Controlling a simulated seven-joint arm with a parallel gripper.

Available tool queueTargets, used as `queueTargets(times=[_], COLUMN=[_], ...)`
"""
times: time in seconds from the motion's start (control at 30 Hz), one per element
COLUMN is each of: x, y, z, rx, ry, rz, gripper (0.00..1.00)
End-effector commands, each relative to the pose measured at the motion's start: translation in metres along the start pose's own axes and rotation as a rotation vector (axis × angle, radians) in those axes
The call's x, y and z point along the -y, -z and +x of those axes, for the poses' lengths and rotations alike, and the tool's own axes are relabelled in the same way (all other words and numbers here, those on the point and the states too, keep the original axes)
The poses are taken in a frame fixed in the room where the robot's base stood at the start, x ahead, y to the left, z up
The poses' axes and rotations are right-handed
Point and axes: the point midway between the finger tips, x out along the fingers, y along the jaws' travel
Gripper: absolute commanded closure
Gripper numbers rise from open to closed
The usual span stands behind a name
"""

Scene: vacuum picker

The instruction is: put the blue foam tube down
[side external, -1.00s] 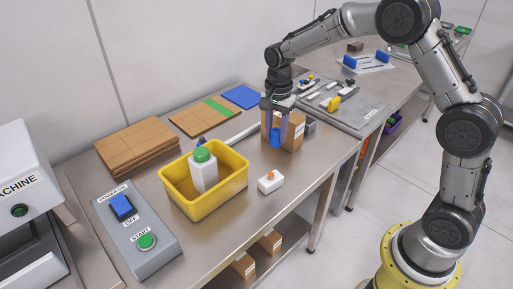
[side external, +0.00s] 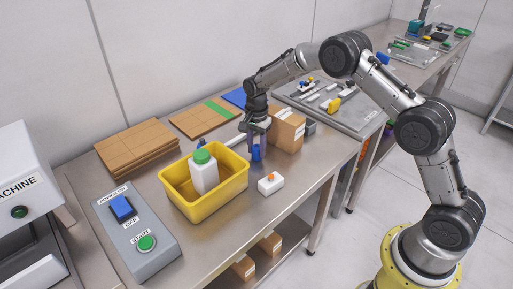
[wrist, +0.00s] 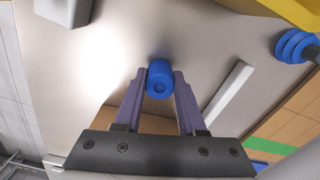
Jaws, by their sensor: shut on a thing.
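My gripper (side external: 257,147) points down over the metal table (side external: 225,225), between the yellow bin and the cardboard box. It is shut on the blue foam tube (side external: 257,154), which looks upright and low over the table. I cannot tell whether its lower end touches the surface. In the wrist view the tube (wrist: 160,81) shows its round end between the two purple fingers of my gripper (wrist: 160,83), one on each side. Bare metal lies around it there.
The yellow bin (side external: 205,213) holds a white bottle with a green cap (side external: 203,171). The cardboard box (side external: 287,130) stands right of my gripper, a small white box (side external: 271,185) in front. A pale bar (wrist: 228,92) and a ribbed blue piece (wrist: 295,46) lie nearby.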

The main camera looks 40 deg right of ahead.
Motion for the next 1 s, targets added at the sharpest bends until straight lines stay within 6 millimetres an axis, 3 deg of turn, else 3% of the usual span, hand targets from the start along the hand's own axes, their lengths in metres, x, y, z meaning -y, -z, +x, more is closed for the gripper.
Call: queueTargets(times=[0.33,0.37,0.5,0.83,1.0], x=[0.0,0.0,0.0,0.0,0.001], y=[0.0,0.0,0.0,0.0,0.0], z=[0.003,0.003,0.003,0.0,-0.019], rx=[0.0,0.0,0.0,0.0,-0.002], ry=[0.001,0.001,0.001,0.002,0.005], rz=[0.0,0.0,0.0,0.0,0.0], gripper=[1.0,0.55,0.3,0.3,0.3])
